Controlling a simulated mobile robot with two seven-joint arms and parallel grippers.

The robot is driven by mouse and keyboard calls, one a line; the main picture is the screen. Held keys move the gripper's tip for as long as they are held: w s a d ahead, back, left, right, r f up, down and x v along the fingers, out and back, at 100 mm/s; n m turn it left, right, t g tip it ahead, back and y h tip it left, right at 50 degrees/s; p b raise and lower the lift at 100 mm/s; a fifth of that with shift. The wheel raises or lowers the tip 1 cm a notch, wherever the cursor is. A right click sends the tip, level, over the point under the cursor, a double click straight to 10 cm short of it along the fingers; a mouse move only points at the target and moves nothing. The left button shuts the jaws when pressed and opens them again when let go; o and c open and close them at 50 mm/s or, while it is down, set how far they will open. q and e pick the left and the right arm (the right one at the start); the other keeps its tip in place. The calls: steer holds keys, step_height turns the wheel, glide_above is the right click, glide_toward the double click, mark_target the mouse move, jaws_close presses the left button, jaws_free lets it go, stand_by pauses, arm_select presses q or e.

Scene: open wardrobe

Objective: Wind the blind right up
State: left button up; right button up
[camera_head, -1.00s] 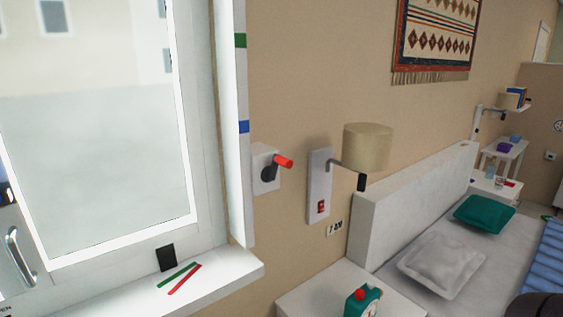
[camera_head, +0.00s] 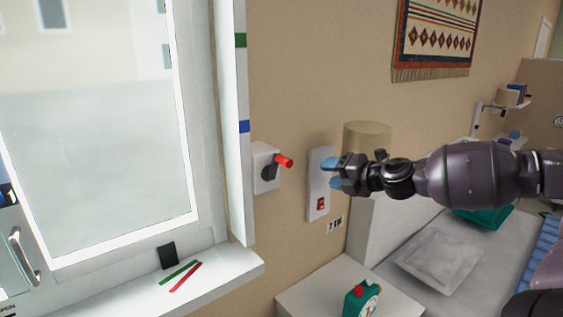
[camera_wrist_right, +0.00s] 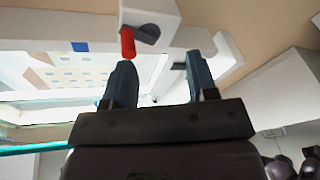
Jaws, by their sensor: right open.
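The crank sits on a white wall box (camera_head: 259,170) just right of the window. Its red handle (camera_head: 284,160) sticks out from a short dark arm (camera_head: 269,168). The red handle also shows in the right wrist view (camera_wrist_right: 128,42), beyond the upper fingertip area. My right gripper (camera_head: 331,173) is open and empty, a short way right of the handle and apart from it; its fingers show in the wrist view (camera_wrist_right: 158,64). The window pane (camera_head: 95,130) is bright; I cannot make out the blind's edge. A strip with green and blue marks (camera_head: 238,90) runs beside it. My left gripper is out of view.
A wall panel with a red switch (camera_head: 320,203) and a lamp shade (camera_head: 367,137) are behind my right gripper. The sill (camera_head: 225,275) holds a green and a red stick. A nightstand (camera_head: 315,293) with a green clock (camera_head: 360,300) stands below, beside the bed.

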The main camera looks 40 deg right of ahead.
mark_target(291, 162)
steer(key=shift+w+a+r+n+y+b, duration=0.1)
steer(key=shift+w+a+r+n+y, duration=0.35)
steer(key=shift+w+a+n, duration=0.35)
steer(key=shift+w+a+r+n+y+b, duration=0.1)
steer(key=shift+w+a+r+n+y, duration=0.35)
steer(key=shift+w+a, duration=0.5)
steer(key=shift+w+a+r+n+y+b, duration=0.1)
steer(key=shift+w+a+r+n+y, duration=0.3)
steer(key=shift+w+a+n, duration=0.5)
steer(key=shift+w+d, duration=0.15)
steer(key=shift+w, duration=0.8)
arm_select(q)
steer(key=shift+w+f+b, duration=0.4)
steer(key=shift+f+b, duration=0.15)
steer(key=shift+b, duration=0.3)
arm_select(e)
steer(key=shift+x, duration=0.95)
